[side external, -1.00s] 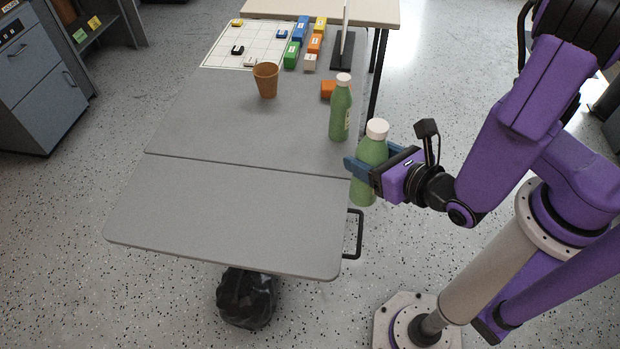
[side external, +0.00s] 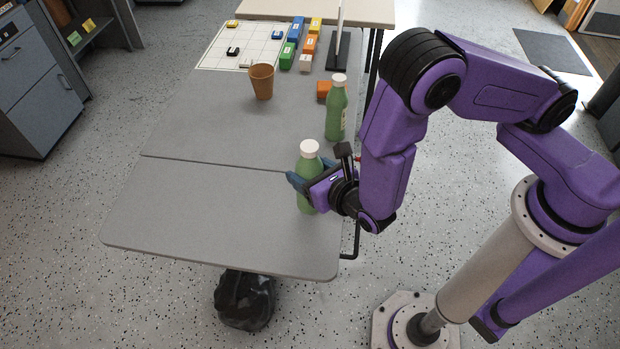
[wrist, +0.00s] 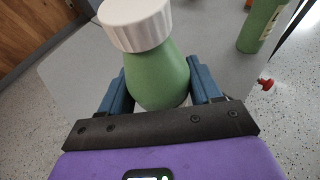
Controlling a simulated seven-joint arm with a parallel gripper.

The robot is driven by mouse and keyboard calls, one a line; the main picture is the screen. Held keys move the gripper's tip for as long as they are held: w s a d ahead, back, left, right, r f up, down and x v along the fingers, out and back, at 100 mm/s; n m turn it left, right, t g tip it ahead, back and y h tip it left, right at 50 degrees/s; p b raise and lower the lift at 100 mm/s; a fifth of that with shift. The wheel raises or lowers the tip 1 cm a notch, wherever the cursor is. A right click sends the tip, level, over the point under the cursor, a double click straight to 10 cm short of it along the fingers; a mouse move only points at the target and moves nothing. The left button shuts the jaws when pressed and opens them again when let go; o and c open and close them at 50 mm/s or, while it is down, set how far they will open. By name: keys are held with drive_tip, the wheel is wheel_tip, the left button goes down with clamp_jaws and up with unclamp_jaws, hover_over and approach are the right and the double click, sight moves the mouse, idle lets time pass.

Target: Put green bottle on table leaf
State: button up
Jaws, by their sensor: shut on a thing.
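A green bottle (side external: 309,163) with a white cap is held upright in my gripper (side external: 301,186), whose blue fingers are shut on its sides. In the side view it is over the right part of the table leaf (side external: 200,215), the near grey panel past the seam. I cannot tell whether its base touches the leaf. The wrist view shows the held bottle (wrist: 158,75) between the two fingers (wrist: 160,92). A second green bottle (side external: 337,110) with a white cap stands on the main tabletop near its right edge; part of it shows in the wrist view (wrist: 262,25).
A brown cup (side external: 262,84), an orange block (side external: 323,91) and several coloured blocks (side external: 303,45) stand on the main tabletop (side external: 215,120), with a white grid sheet (side external: 222,58) at the back. The leaf's left and middle are clear. A black bag (side external: 244,300) lies on the floor below.

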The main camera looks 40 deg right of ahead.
drive_tip(key=shift+f, duration=1.3)
drive_tip(key=o, duration=1)
drive_tip(key=shift+f, duration=0.1)
drive_tip(key=shift+o, duration=0.2)
